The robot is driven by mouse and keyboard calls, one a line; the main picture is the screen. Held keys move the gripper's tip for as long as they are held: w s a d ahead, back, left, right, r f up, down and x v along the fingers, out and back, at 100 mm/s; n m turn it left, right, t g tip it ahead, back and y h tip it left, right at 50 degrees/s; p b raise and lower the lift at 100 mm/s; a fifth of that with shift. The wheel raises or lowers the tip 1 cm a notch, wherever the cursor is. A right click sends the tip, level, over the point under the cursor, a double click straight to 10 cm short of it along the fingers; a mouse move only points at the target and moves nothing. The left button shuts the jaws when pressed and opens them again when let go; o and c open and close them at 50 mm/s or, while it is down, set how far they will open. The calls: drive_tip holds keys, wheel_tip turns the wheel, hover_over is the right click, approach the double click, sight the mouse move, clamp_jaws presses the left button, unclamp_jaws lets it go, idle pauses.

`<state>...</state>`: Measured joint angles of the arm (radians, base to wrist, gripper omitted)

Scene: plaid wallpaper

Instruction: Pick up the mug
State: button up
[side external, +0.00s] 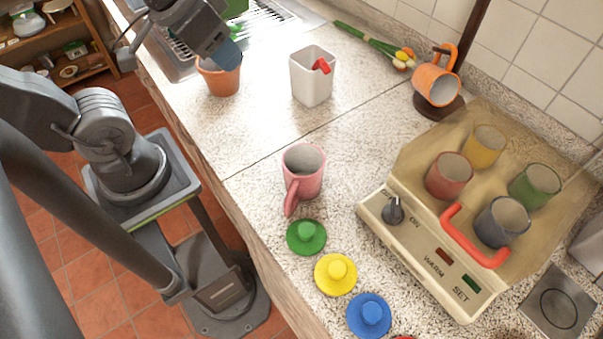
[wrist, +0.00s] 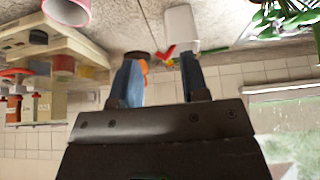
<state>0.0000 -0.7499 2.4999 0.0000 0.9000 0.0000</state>
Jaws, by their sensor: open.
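A pink mug (side external: 303,165) stands upright on the speckled counter, its handle toward the front edge. It also shows, cut off, at the top left of the wrist view (wrist: 66,11). My gripper (side external: 226,54) is up at the back left in the side view, well away from the pink mug, and overlaps the top of a terracotta pot (side external: 219,80). In the wrist view my gripper (wrist: 161,62) has its two blue fingers apart with nothing held. An orange mug (side external: 437,83) hangs tilted on a dark stand and is partly hidden behind a finger in the wrist view.
A cream warmer (side external: 425,255) with a red handle holds several mugs at right. Green (side external: 306,237), yellow (side external: 336,274) and blue (side external: 369,315) knobbed discs lie in front of the pink mug. A white container (side external: 312,80) stands behind it. Counter left of the mug is clear.

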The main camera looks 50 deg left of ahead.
drive_tip(key=m+g, duration=0.6)
drive_tip(key=m, duration=0.5)
hover_over(309, 158)
wheel_tip(309, 158, down, 3)
wheel_tip(309, 158, down, 13)
drive_tip(key=shift+f, duration=0.15)
drive_tip(key=shift+c, duration=0.4)
clamp_jaws()
